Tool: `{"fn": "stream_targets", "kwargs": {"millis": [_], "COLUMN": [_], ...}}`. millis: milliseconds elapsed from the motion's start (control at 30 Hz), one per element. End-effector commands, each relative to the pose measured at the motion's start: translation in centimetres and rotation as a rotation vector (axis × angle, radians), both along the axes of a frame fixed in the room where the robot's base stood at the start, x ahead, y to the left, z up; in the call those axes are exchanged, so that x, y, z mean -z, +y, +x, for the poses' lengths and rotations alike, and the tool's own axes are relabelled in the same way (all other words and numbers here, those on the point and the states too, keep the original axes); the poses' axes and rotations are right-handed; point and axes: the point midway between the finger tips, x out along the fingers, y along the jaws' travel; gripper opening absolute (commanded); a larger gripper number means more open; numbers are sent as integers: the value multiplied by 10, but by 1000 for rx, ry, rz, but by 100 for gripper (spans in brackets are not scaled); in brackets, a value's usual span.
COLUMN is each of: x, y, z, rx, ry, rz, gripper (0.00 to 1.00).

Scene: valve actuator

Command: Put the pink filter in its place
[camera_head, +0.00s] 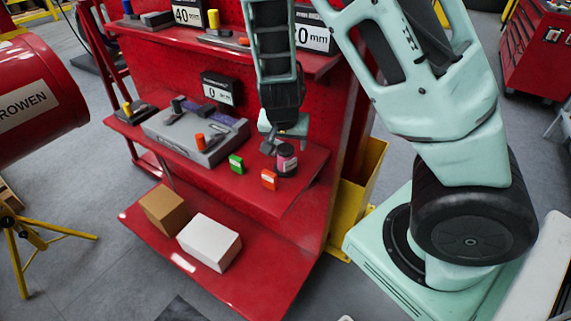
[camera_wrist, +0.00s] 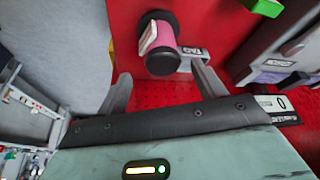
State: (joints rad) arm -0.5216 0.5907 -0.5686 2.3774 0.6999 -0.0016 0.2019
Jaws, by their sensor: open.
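The pink filter (camera_head: 286,160) is a small cylinder with dark ends and a pale label. It stands on the middle red shelf, near its right part. In the wrist view the filter (camera_wrist: 172,48) lies just ahead of the fingertips, roughly between their lines. My gripper (camera_wrist: 161,70) is open and empty, with one finger on each side. In the head view my gripper (camera_head: 279,145) hangs beside the filter, close to it; whether they touch I cannot tell. I cannot tell which spot is the filter's place.
A brown box (camera_head: 164,209) and a white box (camera_head: 209,242) lie on the lower shelf (camera_head: 255,284).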

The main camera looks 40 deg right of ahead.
Motion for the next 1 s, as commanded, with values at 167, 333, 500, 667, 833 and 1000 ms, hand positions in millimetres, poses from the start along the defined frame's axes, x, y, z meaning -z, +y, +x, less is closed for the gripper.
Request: {"fn": "stream_targets", "kwargs": {"millis": [167, 333, 500, 667, 833, 1000], "x": [9, 21, 43, 55, 57, 57], "y": [-3, -6, -10, -13, -14, -14], "z": [3, 7, 14, 18, 19, 19], "rx": [0, 2, 1, 1, -1, -1], "ry": [0, 1, 2, 1, -1, -1], "rz": [1, 1, 1, 2, 1, 1], "gripper": [69, 69, 69, 69, 69, 55]}}
